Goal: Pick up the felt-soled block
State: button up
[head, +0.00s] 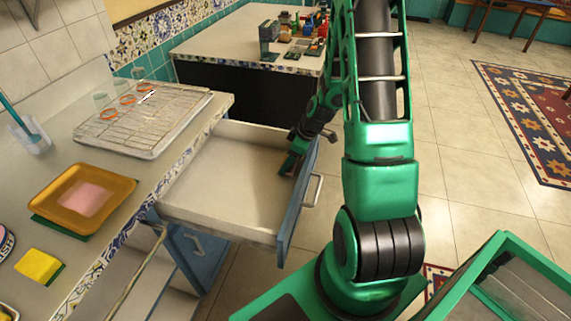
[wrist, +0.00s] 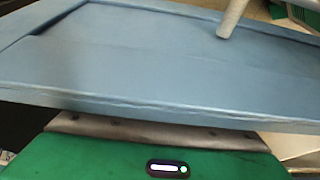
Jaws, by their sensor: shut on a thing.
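My gripper (head: 289,167) is low inside the open drawer (head: 215,190), at its right end close to the inner face of the blue front panel (head: 297,215). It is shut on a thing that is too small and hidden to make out. I cannot pick out the felt-soled block for certain in either view. In the wrist view the blue front panel (wrist: 170,75) fills most of the picture, with my green gripper body below it. The fingertips are hidden behind the panel there.
The drawer's grey handle (head: 314,190) sticks out on the right. The counter on the left holds a wire rack (head: 145,118), an orange tray (head: 82,193) and a yellow sponge (head: 38,265). A table (head: 215,47) with several small things stands behind. The visible drawer floor is mostly bare.

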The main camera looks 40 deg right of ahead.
notch_tip(320, 180, up, 4)
jog(key=shift+a+r, duration=0.1)
jog(key=shift+r, duration=0.15)
jog(key=s+a+r, duration=0.6)
jog(key=a, duration=0.3)
jog(key=shift+s+a+r, duration=0.25)
jog(key=shift+o, duration=1)
